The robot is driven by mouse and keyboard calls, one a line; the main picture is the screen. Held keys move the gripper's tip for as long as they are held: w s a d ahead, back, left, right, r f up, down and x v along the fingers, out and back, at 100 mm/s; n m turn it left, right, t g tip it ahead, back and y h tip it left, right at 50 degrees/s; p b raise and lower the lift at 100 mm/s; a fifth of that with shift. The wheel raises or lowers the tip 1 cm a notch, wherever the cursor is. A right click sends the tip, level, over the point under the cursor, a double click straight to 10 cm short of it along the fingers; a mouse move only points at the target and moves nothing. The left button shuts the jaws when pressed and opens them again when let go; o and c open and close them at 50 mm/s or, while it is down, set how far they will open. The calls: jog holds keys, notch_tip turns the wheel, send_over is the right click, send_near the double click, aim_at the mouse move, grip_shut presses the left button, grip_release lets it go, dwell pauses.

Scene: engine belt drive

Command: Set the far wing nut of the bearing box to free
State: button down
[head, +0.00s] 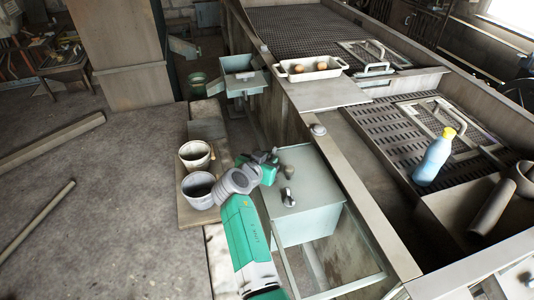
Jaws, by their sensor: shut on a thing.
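The bearing box (312,192) is a pale grey-green box below the middle of the head view, with a flat lid. A silver near wing nut (288,197) stands up on the lid's near part. My gripper (275,154) reaches in from the left over the lid's far left part, beyond the near wing nut. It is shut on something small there. The fingertips are small in the picture, and the far wing nut is hidden at them, so its angle cannot be told.
A brown knob (290,172) stands on the lid beside my gripper. Two buckets (196,155) stand on boards left of my arm. A metal bench edge (345,175) runs right of the box. A blue bottle (433,158) and white tray (308,68) are on the benches.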

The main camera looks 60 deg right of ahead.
jog(key=shift+s+r+n+t+p, duration=0.15)
jog(key=shift+s+n+t+p, duration=0.05)
jog(key=shift+n+t+p, duration=0.35)
jog(key=shift+s+r+n+t+p, duration=0.1)
jog(key=shift+s+n+t+p, duration=0.05)
jog(key=shift+n+t+p, duration=0.4)
jog(key=shift+f+n+t+y, duration=0.25)
jog(key=shift+n+t+y, duration=0.05)
jog(key=shift+t, duration=0.2)
jog(key=c, duration=1.3)
grip_release()
jog(key=shift+o, duration=0.2)
jog(key=p+v, duration=0.1)
jog(key=v, duration=0.6)
jog(key=shift+a+r, duration=0.15)
jog(key=shift+a, duration=0.15)
